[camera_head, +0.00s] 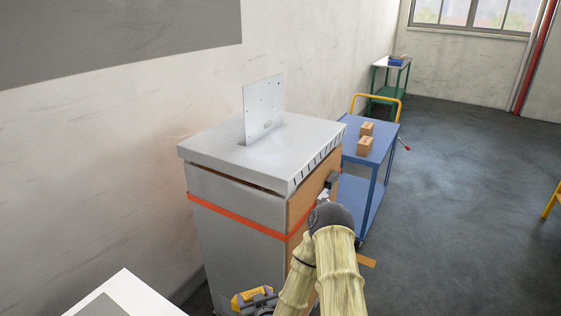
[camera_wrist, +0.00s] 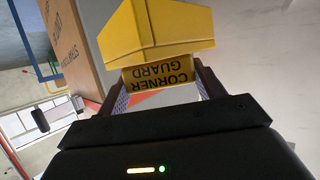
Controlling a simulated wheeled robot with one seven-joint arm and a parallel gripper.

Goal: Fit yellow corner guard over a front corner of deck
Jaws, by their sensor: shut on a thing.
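The yellow corner guard (camera_wrist: 155,35) is in my gripper (camera_wrist: 162,80). Its label reads "CORNER GUARD", upside down in the wrist view. The two fingers are shut on its labelled part, one at each side. In the head view the yellow guard (camera_head: 250,297) shows low at the bottom edge, beside the lower part of the cabinet and well below the deck. The deck (camera_head: 215,150) is the light grey slab on top of the cabinet, with a slotted edge. The guard is apart from the deck. My sleeved arm hides part of the cabinet's right face.
A thin metal plate (camera_head: 263,105) stands upright on the deck. The cabinet has an orange band (camera_head: 240,218) and a brown panel (camera_head: 300,207). A blue cart (camera_head: 352,150) with small boxes stands behind. A white surface (camera_head: 125,298) lies at lower left. The floor at right is open.

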